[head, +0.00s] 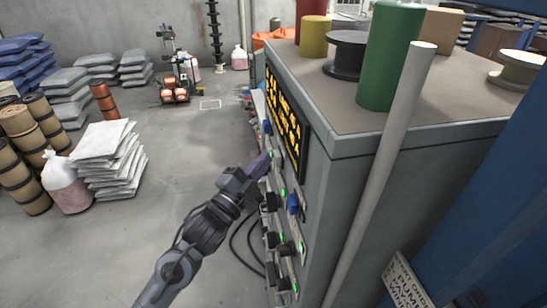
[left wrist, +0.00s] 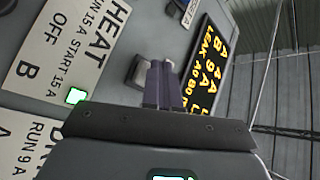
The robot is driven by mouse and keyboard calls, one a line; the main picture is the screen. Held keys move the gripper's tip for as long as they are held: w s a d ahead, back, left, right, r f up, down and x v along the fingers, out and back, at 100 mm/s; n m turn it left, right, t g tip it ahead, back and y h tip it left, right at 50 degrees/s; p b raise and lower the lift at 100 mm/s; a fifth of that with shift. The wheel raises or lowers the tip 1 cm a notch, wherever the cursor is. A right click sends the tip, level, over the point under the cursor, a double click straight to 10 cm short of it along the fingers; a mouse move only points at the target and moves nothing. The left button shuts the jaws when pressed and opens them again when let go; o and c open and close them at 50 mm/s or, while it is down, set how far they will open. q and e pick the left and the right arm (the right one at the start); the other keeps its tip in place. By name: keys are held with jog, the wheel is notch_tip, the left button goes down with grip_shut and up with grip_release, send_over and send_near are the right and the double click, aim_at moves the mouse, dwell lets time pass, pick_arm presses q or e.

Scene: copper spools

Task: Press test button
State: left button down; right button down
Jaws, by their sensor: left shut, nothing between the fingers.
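The grey cabinet's control panel (head: 288,178) faces left in the head view, with switches and green lamps below a black display (head: 284,122) with yellow text. My left gripper (head: 264,160) is shut and empty, its purple fingers at the panel just below the display. In the left wrist view the shut fingers (left wrist: 163,84) point at the panel, beside a grey knob or button (left wrist: 138,73) that they partly cover. I cannot tell whether they touch it. The display (left wrist: 207,65) is right of them. No label reading "test" is legible. My right gripper is not in view.
A HEAT label plate (left wrist: 70,45) and a lit green lamp (left wrist: 76,96) lie left of the fingers. Spools, including a green one (head: 388,60), stand on the cabinet top (head: 290,75). A pale pole (head: 385,170) runs past its near corner.

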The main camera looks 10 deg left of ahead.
pick_arm(q)
jog(key=shift+s+a, duration=0.3)
jog(key=shift+a, duration=0.3)
jog(key=shift+s+a+p, duration=0.2)
jog(key=shift+s+a, duration=0.15)
jog(key=shift+a, duration=0.4)
jog(key=shift+s+a+p, duration=0.2)
jog(key=shift+s+a, duration=0.15)
jog(key=shift+a, duration=0.45)
jog(key=shift+s+a+p, duration=0.2)
jog(key=shift+s+a, duration=0.15)
jog(key=shift+a, duration=0.4)
